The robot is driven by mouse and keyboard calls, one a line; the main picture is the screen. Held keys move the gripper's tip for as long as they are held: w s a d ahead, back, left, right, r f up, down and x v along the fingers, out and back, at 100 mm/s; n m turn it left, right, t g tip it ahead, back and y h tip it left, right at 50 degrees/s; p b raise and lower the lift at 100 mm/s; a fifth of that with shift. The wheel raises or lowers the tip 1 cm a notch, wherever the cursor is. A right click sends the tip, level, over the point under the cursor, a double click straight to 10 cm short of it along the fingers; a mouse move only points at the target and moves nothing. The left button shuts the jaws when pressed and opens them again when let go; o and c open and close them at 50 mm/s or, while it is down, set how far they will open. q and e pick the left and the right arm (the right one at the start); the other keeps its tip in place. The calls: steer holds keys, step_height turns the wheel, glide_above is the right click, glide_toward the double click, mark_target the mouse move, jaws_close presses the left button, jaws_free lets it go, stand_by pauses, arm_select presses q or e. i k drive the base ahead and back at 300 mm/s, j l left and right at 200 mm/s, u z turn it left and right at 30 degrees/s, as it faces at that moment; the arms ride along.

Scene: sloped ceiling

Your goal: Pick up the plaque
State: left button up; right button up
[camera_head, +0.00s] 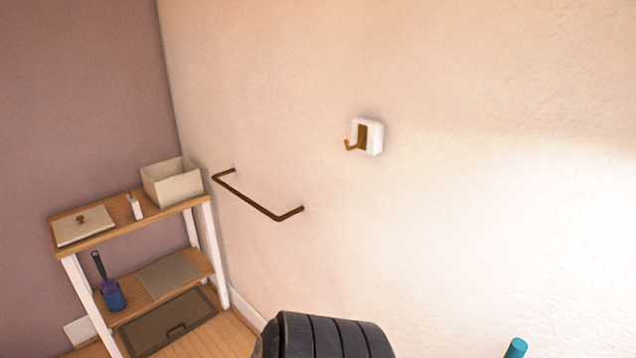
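No thing in view is plainly marked as the plaque. A small white plate with a brown hook (367,137) is fixed to the cream wall at the upper middle. A flat cream square with a small brown knob (97,228) lies on the left end of the shelf's wooden top; it looks like a lid. I cannot tell which of these, if either, is the plaque. Neither of my grippers is in view.
The shelf unit (158,206) holds a cream box (172,183), a small white bottle (135,207) and a blue container (113,296). A brown rail (250,204) juts from the wall. A teal piece (516,347) shows bottom right.

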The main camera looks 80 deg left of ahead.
mark_target(134, 205)
steer(key=u, duration=3.9)
